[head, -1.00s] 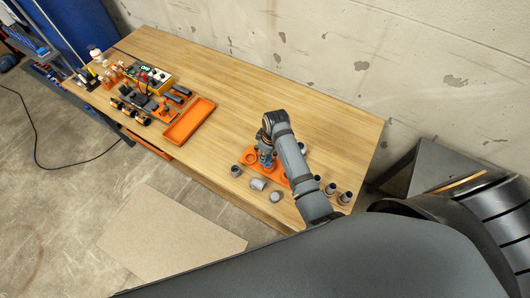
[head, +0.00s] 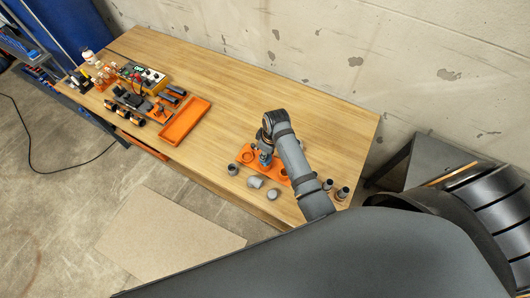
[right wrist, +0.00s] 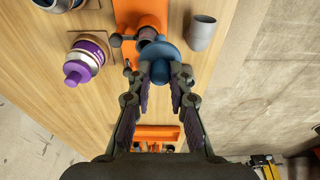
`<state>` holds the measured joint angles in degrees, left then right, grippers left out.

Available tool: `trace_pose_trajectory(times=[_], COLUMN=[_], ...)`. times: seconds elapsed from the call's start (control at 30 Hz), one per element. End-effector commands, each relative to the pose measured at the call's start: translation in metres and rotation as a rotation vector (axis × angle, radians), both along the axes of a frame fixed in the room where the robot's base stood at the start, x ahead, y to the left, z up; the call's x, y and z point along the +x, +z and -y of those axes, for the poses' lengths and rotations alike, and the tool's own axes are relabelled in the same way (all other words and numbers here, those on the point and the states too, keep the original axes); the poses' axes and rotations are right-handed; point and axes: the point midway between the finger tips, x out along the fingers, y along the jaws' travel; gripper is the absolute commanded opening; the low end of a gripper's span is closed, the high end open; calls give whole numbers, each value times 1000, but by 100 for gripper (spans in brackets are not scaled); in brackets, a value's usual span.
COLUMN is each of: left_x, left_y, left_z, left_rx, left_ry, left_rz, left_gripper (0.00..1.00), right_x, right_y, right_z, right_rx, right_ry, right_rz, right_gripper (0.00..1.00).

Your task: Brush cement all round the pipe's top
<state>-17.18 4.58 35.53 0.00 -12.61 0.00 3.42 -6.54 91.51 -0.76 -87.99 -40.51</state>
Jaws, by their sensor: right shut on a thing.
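In the right wrist view my right gripper (right wrist: 160,75) is shut on a blue, round-topped thing that looks like the brush's cap (right wrist: 160,62). Its bristle end is hidden. Just beyond it a short grey pipe end (right wrist: 149,36) shows in the orange clamp fixture (right wrist: 140,12); the cap covers part of it, and I cannot tell whether the brush touches it. In the head view my right gripper (head: 266,158) is small, over the orange fixture (head: 283,177). A can with a purple cap and label (right wrist: 84,62) stands left of the fixture. My left gripper is out of view.
A grey fitting (right wrist: 202,33) stands right of the pipe. More grey fittings (head: 256,182) stand along the table's front edge, some right of my arm. An empty orange tray (head: 186,121) and crowded tools lie to the left. The table's back middle is clear.

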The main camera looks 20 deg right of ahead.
Motion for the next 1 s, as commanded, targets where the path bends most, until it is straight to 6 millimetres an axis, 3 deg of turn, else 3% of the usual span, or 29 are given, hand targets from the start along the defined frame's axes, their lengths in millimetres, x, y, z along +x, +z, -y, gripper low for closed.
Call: trace_pose_trajectory(times=[1.0], left_x=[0], left_y=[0], left_z=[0], left_rx=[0], left_ry=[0], left_rz=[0], left_gripper=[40], right_x=[-1], right_y=[0], right_z=[17], right_rx=[-1], right_ry=[0], right_rz=[0], right_gripper=[0])
